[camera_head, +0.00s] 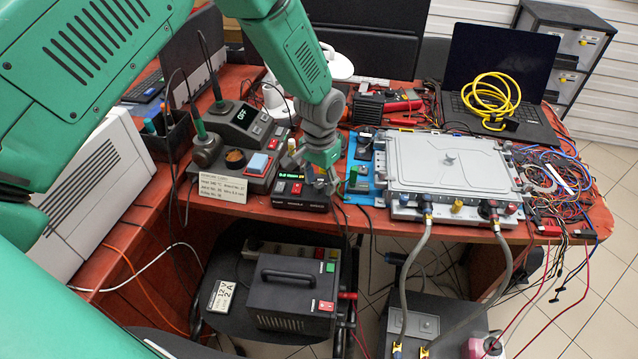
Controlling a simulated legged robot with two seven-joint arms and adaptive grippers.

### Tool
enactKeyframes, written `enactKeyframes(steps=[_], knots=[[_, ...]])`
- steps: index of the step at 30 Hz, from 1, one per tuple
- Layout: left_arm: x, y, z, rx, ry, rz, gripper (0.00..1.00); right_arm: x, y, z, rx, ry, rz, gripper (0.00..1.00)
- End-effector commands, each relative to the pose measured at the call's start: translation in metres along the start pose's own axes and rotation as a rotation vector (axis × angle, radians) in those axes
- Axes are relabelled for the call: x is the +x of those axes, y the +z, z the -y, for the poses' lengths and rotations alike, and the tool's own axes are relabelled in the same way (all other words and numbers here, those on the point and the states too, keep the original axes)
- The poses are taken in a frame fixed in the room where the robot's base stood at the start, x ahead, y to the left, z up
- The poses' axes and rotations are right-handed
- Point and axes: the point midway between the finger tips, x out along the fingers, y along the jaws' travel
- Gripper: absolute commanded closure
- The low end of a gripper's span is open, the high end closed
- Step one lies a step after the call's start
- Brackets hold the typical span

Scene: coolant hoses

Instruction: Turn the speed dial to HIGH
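I cannot make out a dial marked HIGH, and no speed lettering is readable. My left gripper (328,182) points down over the right end of a small black unit with a lit green display (291,189), at the table's front edge. Its fingers are small and partly overlap the unit, so I cannot tell their opening or whether they touch it. A small green-topped part (353,175) stands on a blue plate just right of the gripper. My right gripper is not in view.
A grey metal housing (440,160) with hoses fills the table's right-centre. A soldering station (240,122) stands behind the control box. Loose cables (560,185) crowd the right end. A laptop (500,70) is at the back. A black power box (295,290) sits below the table.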

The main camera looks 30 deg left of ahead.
Motion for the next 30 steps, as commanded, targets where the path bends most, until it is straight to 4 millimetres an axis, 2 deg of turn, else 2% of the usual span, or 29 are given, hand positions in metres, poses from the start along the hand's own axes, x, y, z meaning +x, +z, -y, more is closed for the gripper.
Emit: enactKeyframes(steps=[7, 11, 14, 24, 30], knots=[[0.001, 0.004, -0.001, -0.001, 0.001, 0.008, 0.58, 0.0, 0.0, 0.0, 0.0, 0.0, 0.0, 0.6], [-0.006, 0.004, -0.001, 0.0, 0.001, 0.008, 0.58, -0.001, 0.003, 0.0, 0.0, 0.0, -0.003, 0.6], [-0.02, 0.003, -0.001, 0.0, 0.001, 0.008, 0.58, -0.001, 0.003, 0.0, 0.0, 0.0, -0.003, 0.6], [-0.09, 0.001, 0.0, 0.0, 0.001, 0.007, 0.58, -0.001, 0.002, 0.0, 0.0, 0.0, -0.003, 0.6], [-0.112, 0.0, 0.0, 0.0, 0.002, 0.009, 0.58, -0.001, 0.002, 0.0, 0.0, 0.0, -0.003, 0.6]])
